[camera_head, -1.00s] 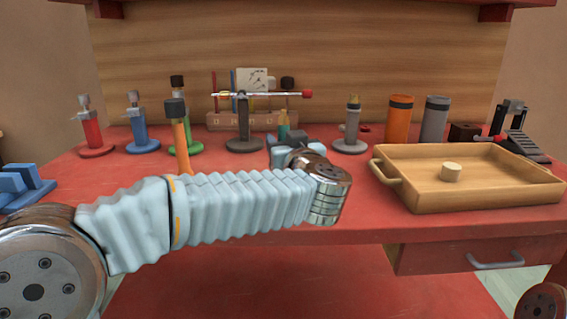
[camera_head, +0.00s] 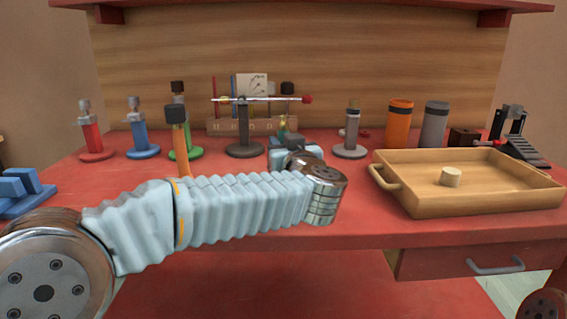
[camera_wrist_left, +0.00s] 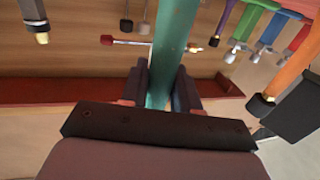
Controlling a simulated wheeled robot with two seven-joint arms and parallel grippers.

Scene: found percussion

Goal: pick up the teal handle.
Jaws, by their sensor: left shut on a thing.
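The teal handle (camera_wrist_left: 175,40) is a long teal bar running up out of the left wrist view, between the two dark fingers of my left gripper (camera_wrist_left: 163,88). The fingers are shut on it. In the head view my left gripper (camera_head: 290,143) is beyond the wrist, near the middle of the red bench, and largely hidden by it. A small gold and greenish piece shows just above the gripper there; most of the handle is hidden. My right gripper is out of view.
A wooden tray (camera_head: 470,204) with a pale cylinder (camera_head: 450,177) stands on the right. A dark stand (camera_head: 243,140) carries a thin rod left of the gripper. A grey stand (camera_head: 351,140) is to its right. Red, blue and green tools stand at left, orange (camera_head: 398,125) and grey cylinders at right.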

